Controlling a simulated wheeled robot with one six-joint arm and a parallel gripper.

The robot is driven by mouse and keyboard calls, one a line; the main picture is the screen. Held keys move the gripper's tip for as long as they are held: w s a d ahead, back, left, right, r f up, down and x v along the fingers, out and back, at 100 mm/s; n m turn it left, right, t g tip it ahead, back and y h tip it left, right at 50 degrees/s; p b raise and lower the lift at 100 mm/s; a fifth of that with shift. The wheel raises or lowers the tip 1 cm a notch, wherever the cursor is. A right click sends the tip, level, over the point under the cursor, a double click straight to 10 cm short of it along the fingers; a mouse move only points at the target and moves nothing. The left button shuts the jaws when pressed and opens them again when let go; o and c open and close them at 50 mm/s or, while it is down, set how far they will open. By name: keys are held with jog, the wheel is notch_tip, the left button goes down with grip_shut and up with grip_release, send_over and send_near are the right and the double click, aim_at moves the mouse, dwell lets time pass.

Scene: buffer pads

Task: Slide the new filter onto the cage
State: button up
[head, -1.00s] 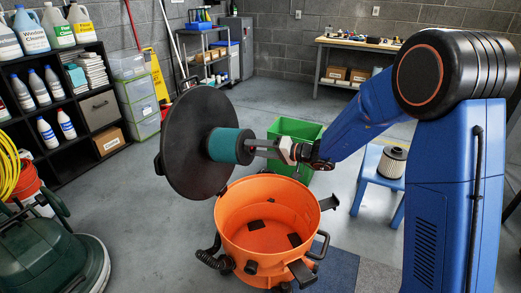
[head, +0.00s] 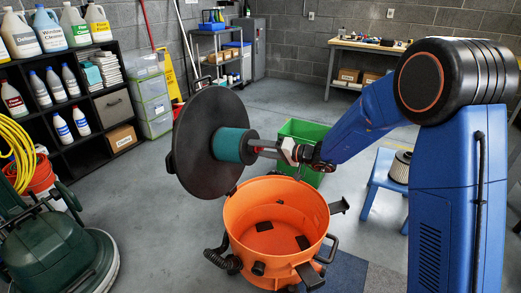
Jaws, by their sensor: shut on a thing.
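A teal cylindrical filter (head: 234,146) lies sideways against the face of a large black disc-shaped lid (head: 200,165). The lid stands on edge above the back left of an orange drum (head: 250,215). My gripper (head: 264,148) comes in from the right with its fingers shut on the teal filter's right end. The cage is not visible; the filter and lid hide where it would be. I cannot tell whether the filter touches the lid. The drum is open and looks empty apart from dark patches inside. A pale pleated filter with a dark top (head: 401,166) sits on a blue stool (head: 384,181).
A green bin (head: 303,135) stands close behind my gripper. A dark green floor machine (head: 55,245) is at lower left, beside a black shelf (head: 90,100) of bottles. A workbench (head: 365,50) is at the back.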

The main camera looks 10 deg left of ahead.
jog(key=o, duration=1.6)
jog(key=shift+c, duration=0.2)
jog(key=v, duration=2.2)
jog(key=shift+d, duration=0.15)
jog(key=shift+s, duration=0.1)
